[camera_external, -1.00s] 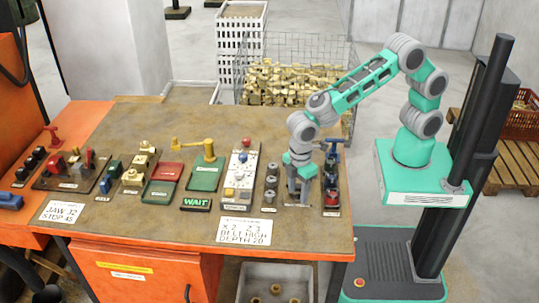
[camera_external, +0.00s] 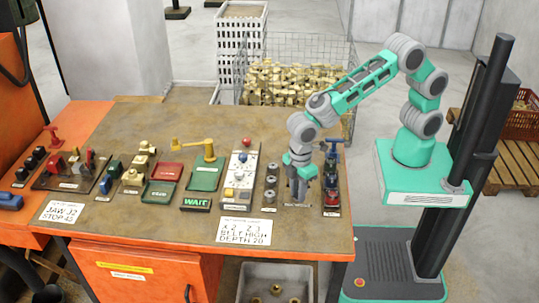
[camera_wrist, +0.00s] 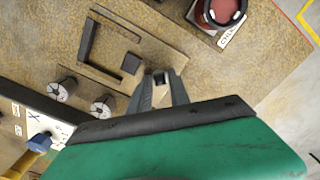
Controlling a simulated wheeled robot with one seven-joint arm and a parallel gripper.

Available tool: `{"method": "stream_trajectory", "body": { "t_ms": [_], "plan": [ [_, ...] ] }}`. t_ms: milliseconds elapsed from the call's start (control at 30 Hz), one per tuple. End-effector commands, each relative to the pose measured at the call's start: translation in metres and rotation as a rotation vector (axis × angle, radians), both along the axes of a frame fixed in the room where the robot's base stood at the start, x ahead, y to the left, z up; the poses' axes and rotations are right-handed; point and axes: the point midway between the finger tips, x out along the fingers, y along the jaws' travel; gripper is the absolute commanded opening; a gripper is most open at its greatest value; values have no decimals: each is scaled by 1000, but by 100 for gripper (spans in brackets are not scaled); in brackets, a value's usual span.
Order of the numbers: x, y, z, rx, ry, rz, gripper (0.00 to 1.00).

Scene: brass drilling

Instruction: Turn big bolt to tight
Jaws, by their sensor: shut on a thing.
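My gripper (camera_external: 300,192) points down at the right part of the brown bench. In the wrist view, its fingers (camera_wrist: 160,84) are shut on a small dark piece (camera_wrist: 159,78), which looks like the big bolt's head. The fingers hide most of it, so I cannot tell how tight it sits. It is at the edge of a flat brown plate with a dark L-shaped bar (camera_wrist: 97,45) and a black block (camera_wrist: 131,64). In the external view my gripper covers the bolt.
Grey round knobs (camera_external: 270,181) stand close left of my gripper, beside a white button panel (camera_external: 240,170). A dark strip with red parts (camera_external: 332,190) stands close on the right. A cup-like red part (camera_wrist: 217,10) shows at the wrist view's top.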

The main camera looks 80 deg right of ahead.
Motion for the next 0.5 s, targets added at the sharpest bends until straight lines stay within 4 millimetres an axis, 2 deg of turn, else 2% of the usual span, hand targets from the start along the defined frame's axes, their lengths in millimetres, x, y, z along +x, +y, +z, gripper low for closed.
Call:
{"method": "stream_trajectory", "body": {
  "t_ms": [300,500],
  "plan": [
    [0,0,0,1,-1,-135,0],
    [0,0,0,1,-1,-139,0]
  ]
}}
